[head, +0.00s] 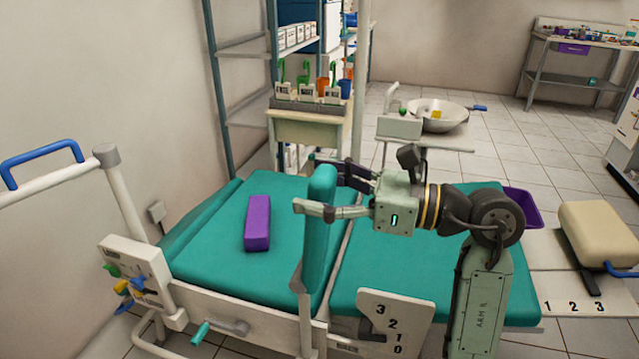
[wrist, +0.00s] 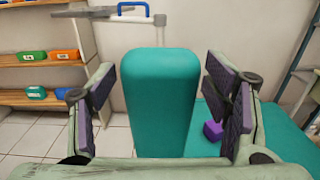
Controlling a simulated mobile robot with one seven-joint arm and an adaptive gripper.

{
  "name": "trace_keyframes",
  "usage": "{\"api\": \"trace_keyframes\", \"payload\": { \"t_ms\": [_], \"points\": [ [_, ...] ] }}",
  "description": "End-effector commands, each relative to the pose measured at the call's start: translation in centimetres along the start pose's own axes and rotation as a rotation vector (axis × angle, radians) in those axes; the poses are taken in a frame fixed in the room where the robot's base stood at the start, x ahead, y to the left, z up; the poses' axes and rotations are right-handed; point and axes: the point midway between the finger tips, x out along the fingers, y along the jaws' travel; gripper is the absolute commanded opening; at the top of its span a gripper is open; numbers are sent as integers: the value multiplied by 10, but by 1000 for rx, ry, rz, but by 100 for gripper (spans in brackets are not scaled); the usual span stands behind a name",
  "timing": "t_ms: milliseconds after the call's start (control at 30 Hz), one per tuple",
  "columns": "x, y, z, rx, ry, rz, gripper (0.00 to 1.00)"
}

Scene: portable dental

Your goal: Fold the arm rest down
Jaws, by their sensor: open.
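The arm rest (head: 319,230) is a teal padded panel standing upright at the near side of the teal dental chair (head: 370,300). In the wrist view the arm rest (wrist: 161,95) stands upright between the two fingers. My gripper (head: 315,185) is open, with one finger on each side of the upper part of the arm rest. In the wrist view my gripper (wrist: 165,95) shows a gap between each finger pad and the pad's sides. The lower end of the arm rest is hidden in the wrist view.
A purple block (head: 258,223) lies on the chair seat. A white panel with coloured knobs (head: 135,275) stands at the left, beside a white rail with a blue handle (head: 40,152). A numbered plate (head: 393,318) is at the front. A basin (head: 440,118) stands behind.

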Motion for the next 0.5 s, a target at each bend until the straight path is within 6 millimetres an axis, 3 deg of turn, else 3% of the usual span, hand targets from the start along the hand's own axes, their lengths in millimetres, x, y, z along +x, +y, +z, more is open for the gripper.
{"api": "trace_keyframes", "payload": {
  "t_ms": [233,500],
  "points": [
    [1,0,0,0,0,0,70],
    [1,0,0,0,0,0,53]
  ]
}}
